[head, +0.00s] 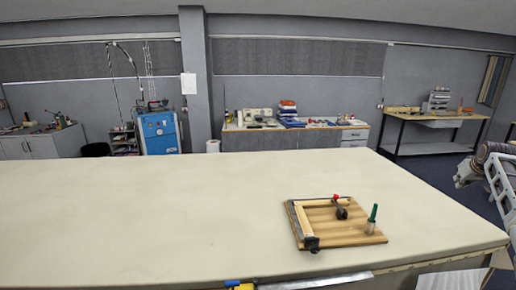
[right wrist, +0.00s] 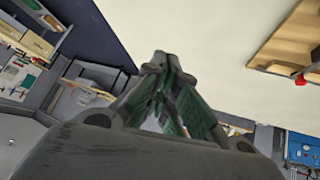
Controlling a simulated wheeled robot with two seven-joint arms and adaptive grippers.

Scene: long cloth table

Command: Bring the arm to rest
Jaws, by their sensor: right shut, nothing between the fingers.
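My right arm (head: 495,178) shows at the right edge of the head view, off the table's right end and cut by the frame. In the right wrist view my right gripper (right wrist: 163,58) has its fingertips together with nothing between them. It is apart from the cloth table (head: 130,215), whose pale top also shows in the wrist view (right wrist: 215,40). My left gripper is in neither view.
A wooden board (head: 345,238) with a raised frame, a red-knobbed clamp (head: 337,200) and a green-handled tool (head: 373,215) lies on the table's right part. The table's left part is clear. Benches (head: 290,138) and a blue cabinet (head: 158,135) stand along the back wall.

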